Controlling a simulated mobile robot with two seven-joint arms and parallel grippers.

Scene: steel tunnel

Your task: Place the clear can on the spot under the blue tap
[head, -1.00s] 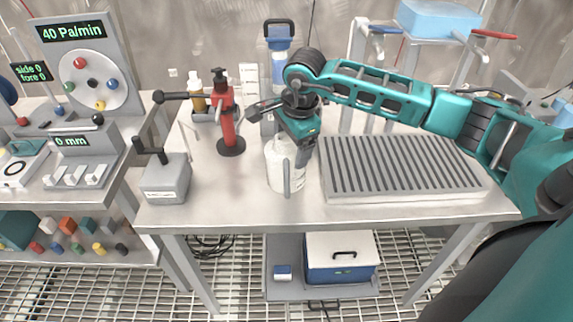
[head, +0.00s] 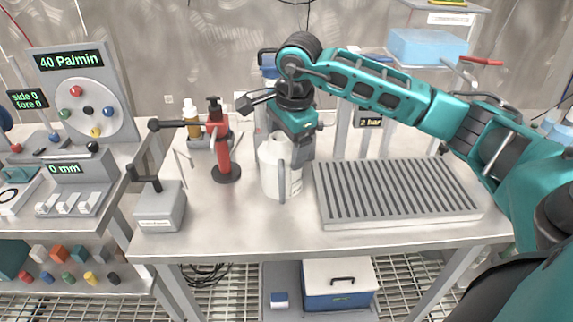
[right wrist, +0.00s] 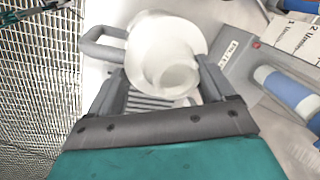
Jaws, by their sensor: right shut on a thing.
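The clear can (head: 275,168), a whitish translucent can, is held in my right gripper (head: 288,163) over the middle of the bench. My right gripper is shut on it, one finger showing on its near side. In the right wrist view the can (right wrist: 165,48) sits between the fingers (right wrist: 163,85), its round open mouth facing the camera. The blue tap (head: 378,57) is at the back right, below a light blue tank, and partly hidden by my right arm. The spot under it cannot be made out. My left gripper is not in view.
A grey slotted tray (head: 330,222) lies right of the can. A red hand pump (head: 220,150) and a grey lever box (head: 160,208) stand to the left. A blue-capped bottle (head: 268,62) is behind. A red tap (head: 480,61) is at the far right.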

